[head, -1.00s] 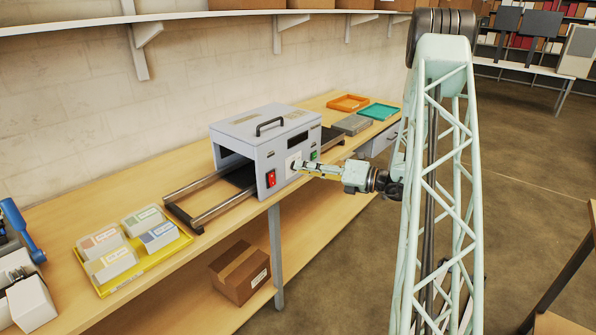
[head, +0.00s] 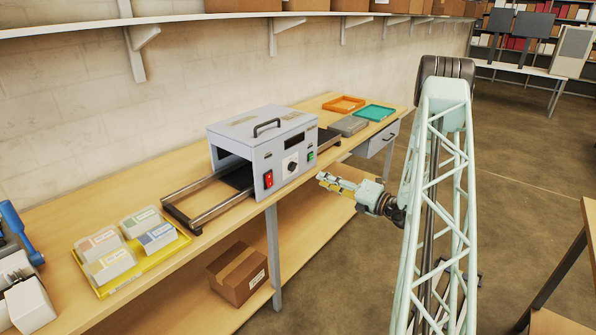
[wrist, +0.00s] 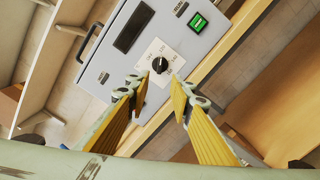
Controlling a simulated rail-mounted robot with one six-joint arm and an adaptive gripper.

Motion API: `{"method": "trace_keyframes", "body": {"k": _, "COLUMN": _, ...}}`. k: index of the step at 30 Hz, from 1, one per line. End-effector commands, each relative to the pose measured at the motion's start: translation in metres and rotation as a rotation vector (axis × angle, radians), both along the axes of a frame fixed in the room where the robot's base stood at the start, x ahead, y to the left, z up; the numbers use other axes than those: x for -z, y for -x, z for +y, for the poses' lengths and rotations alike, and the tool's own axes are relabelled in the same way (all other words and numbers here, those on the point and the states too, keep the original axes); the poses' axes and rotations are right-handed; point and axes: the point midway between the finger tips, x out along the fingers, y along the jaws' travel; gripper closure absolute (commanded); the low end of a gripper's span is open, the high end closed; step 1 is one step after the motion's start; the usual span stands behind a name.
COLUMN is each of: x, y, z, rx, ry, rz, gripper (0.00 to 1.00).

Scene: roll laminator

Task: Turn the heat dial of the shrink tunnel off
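The grey shrink tunnel (head: 247,150) stands on the wooden bench. On its front panel is a black heat dial (head: 291,166) on a white plate; the wrist view shows the dial (wrist: 160,65) just beyond my fingertips. The setting that the dial points to is too small to read. My gripper (head: 322,182) is in front of the panel, right of the dial and apart from it. In the wrist view my gripper (wrist: 160,103) has its two yellow-padded fingers spread with nothing between them.
A red switch (head: 268,179) and a green switch (head: 310,156) flank the dial. Rails (head: 195,203) extend from the tunnel. A yellow tray (head: 182,237) with several boxes is at left. Orange (head: 344,103) and teal (head: 374,113) trays lie behind. The space before the panel is free.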

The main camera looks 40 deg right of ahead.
Motion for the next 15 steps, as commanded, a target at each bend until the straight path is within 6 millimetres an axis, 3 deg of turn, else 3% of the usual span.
{"method": "trace_keyframes", "body": {"k": 8, "x": 0.000, "y": -0.006, "z": 0.001, "rx": -0.001, "ry": 0.000, "rz": 0.000, "gripper": 0.79}}
{"method": "trace_keyframes", "body": {"k": 15, "x": 0.000, "y": -0.024, "z": 0.006, "rx": -0.003, "ry": 0.000, "rz": 0.001, "gripper": 0.79}}
